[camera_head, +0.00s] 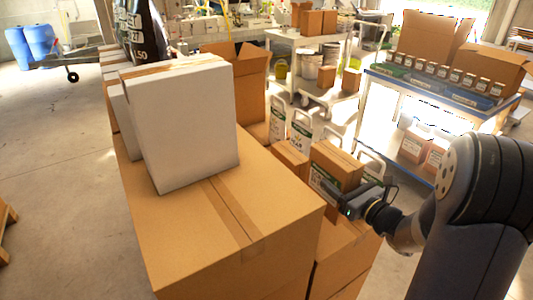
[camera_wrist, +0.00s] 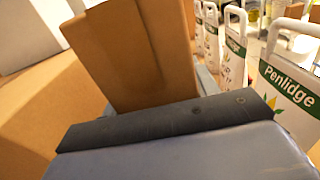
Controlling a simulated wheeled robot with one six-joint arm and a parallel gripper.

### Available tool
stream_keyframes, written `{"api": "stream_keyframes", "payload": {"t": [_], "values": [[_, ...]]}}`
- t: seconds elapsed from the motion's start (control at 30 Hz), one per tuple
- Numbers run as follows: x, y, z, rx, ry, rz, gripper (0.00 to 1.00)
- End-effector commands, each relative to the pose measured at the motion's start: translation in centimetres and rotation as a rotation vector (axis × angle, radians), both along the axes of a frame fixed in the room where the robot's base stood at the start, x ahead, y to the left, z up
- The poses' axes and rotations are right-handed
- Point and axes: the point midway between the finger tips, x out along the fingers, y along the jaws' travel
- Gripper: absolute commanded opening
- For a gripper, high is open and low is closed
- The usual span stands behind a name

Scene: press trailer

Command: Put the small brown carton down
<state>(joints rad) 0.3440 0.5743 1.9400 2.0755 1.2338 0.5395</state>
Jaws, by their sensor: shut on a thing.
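The small brown carton (camera_head: 337,163) has a green and white label on its side. It stands roughly upright, right of the big brown box. My gripper (camera_head: 343,197) is shut on its lower near side. In the wrist view the carton (camera_wrist: 130,50) rises from behind the dark bar of my gripper (camera_wrist: 160,122), which hides its lower part. Whether the carton's underside touches anything cannot be seen.
A large brown box (camera_head: 225,235) carries a tall white box (camera_head: 185,130). Another small carton (camera_head: 290,160) sits left of the held one, and brown boxes (camera_head: 343,250) stand below. White Penlidge containers (camera_wrist: 288,85) stand close behind. A blue-edged cart (camera_head: 440,97) holds small boxes.

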Motion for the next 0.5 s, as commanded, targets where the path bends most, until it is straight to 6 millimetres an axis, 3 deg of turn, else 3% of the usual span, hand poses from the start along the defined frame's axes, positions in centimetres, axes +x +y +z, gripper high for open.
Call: {"api": "stream_keyframes", "payload": {"t": [0.23, 0.5], "values": [[0.1, 0.0, -0.5, 0.002, -0.006, 0.0, 0.0], [0.1, 0.0, -3.9, 0.003, -0.001, 0.0, 0.0]]}}
